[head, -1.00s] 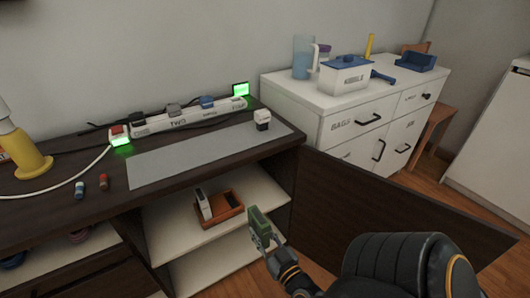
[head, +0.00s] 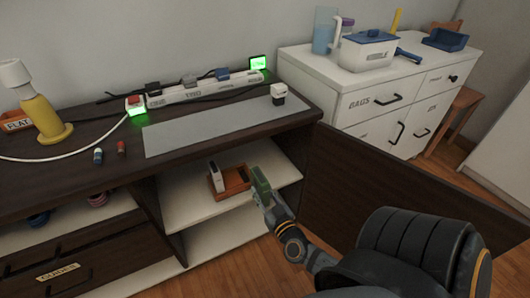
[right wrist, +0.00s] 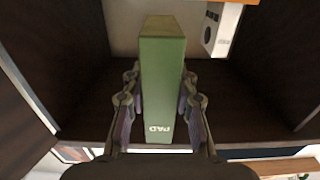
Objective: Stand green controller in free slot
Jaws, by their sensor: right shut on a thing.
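My right gripper (head: 262,194) is shut on the green controller (head: 260,180) in front of the open cabinet. In the right wrist view the green controller (right wrist: 161,85) stands out between the two fingers, with lettering near its base. An orange holder (head: 236,183) sits on the cabinet's upper shelf, just left of the green controller. A white controller (head: 215,175) stands in the holder's left part. The holder's right part looks empty. In the right wrist view the white controller (right wrist: 216,30) shows at the top right. My left gripper is not in view.
The open dark cabinet door (head: 400,190) stands right of my right arm. A white dresser (head: 375,100) stands behind.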

